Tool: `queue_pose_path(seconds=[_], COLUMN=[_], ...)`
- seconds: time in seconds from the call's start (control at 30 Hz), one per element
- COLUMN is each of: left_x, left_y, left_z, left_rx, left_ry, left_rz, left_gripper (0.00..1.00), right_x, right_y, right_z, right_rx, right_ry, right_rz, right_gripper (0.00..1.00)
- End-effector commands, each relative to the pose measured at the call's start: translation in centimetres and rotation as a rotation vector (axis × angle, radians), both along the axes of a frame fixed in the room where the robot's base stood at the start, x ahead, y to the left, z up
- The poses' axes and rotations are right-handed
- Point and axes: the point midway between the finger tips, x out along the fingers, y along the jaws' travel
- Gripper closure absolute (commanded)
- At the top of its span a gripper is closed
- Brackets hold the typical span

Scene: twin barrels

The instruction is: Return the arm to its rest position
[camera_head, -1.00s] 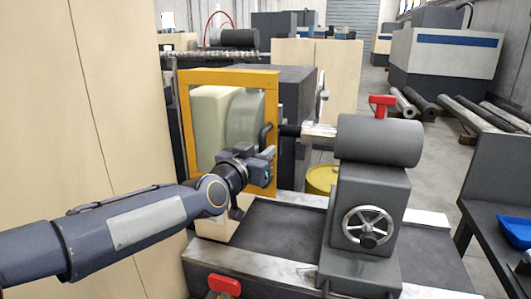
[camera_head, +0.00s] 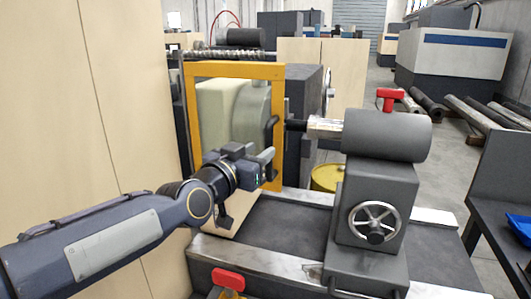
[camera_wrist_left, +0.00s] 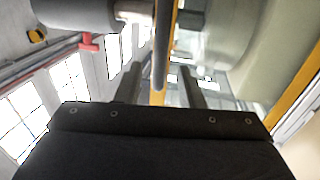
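My left gripper (camera_head: 262,160) is beside the yellow-framed machine door (camera_head: 187,130), near the dark handle (camera_head: 273,132) on its right edge. In the left wrist view its two fingers (camera_wrist_left: 160,82) stand apart. The dark handle bar (camera_wrist_left: 164,45) shows in the gap between them, and no finger is seen pressing on it. My left arm reaches in from the lower left, bent at the wrist. My right gripper is in neither view.
A grey tailstock (camera_head: 385,135) with a handwheel (camera_head: 374,222) stands on the lathe bed right of the gripper. A red lever (camera_head: 228,279) is at the bed's front. A tall beige panel (camera_head: 95,110) stands at the left. A yellow drum (camera_head: 325,177) is behind the bed.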

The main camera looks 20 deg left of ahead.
Motion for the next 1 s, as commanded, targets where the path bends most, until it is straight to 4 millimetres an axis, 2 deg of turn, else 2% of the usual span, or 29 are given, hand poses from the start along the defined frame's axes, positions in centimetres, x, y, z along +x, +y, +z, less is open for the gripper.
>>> queue_pose_path(seconds=[0.1,0.2,0.63,0.73,0.87,0.97,1.0], left_x=[-1.6,-2.2,-2.3,-2.8,-6.1,-10.7,-12.8], left_y=[0.3,0.5,0.5,0.7,1.7,2.7,3.0], left_z=[-0.1,-0.1,0.0,-0.5,-3.8,-8.2,-10.2], left_rx=[0.001,0.001,0.0,0.0,-0.012,-0.046,-0.066], left_ry=[-0.003,0.0,0.001,0.03,0.198,0.411,0.502], left_rz=[0.0,0.0,0.0,-0.001,-0.003,0.003,0.008], left_gripper=[0.65,0.65,0.65,0.65,0.65,0.65,0.65], right_x=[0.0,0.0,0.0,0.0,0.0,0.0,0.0], right_y=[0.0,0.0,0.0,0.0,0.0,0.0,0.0], right_z=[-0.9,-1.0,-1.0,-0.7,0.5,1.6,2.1], right_rx=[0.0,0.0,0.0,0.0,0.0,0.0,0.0], right_ry=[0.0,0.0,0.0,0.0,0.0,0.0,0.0], right_rz=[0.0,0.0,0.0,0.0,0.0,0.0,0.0], right_gripper=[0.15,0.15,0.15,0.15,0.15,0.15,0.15])
